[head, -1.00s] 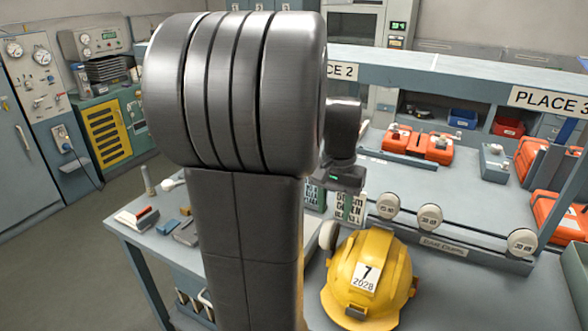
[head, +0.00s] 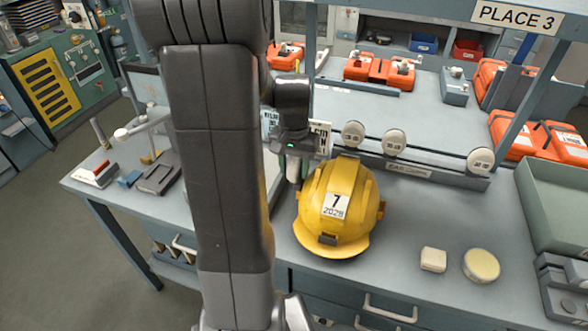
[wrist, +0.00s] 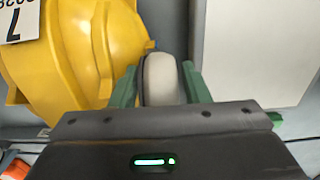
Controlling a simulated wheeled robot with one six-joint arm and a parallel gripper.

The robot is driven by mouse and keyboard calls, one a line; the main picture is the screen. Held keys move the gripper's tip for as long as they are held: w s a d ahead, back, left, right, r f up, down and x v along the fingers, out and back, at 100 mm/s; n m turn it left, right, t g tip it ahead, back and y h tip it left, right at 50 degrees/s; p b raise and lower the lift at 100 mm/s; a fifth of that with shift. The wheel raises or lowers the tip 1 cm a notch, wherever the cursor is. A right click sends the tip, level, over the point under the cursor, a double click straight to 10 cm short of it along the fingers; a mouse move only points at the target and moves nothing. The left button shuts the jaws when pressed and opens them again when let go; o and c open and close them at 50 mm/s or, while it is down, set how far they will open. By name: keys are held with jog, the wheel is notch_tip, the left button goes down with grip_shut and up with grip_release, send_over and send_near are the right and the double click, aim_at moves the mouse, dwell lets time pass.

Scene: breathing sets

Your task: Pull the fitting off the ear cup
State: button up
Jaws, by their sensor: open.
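A yellow helmet (head: 325,222) marked 7 and 2028 stands on the bench, right of my arm in the head view. It fills the left of the wrist view (wrist: 85,55). A pale grey ear cup (wrist: 163,82) with a dark rim is at the helmet's side. My gripper (wrist: 158,84) is open, with its green fingers on either side of the ear cup; I cannot tell if they touch it. In the head view my gripper (head: 292,170) points down beside the helmet. I cannot make out the fitting apart from the cup.
Several round pale cups, one here (head: 395,142), stand on a labelled rail (head: 408,172) behind the helmet. A white block (head: 433,260) and a round yellowish disc (head: 481,265) lie to the right. A green-grey tray (head: 560,205) is at the right edge. Bench between is clear.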

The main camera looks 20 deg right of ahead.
aim_at(294, 161)
jog(key=shift+f, duration=0.7)
jog(key=c, duration=0.8)
jog(key=shift+o, duration=1)
jog(key=shift+c, duration=0.4)
jog(key=shift+r+p, duration=1.95)
jog(key=shift+r, duration=0.6)
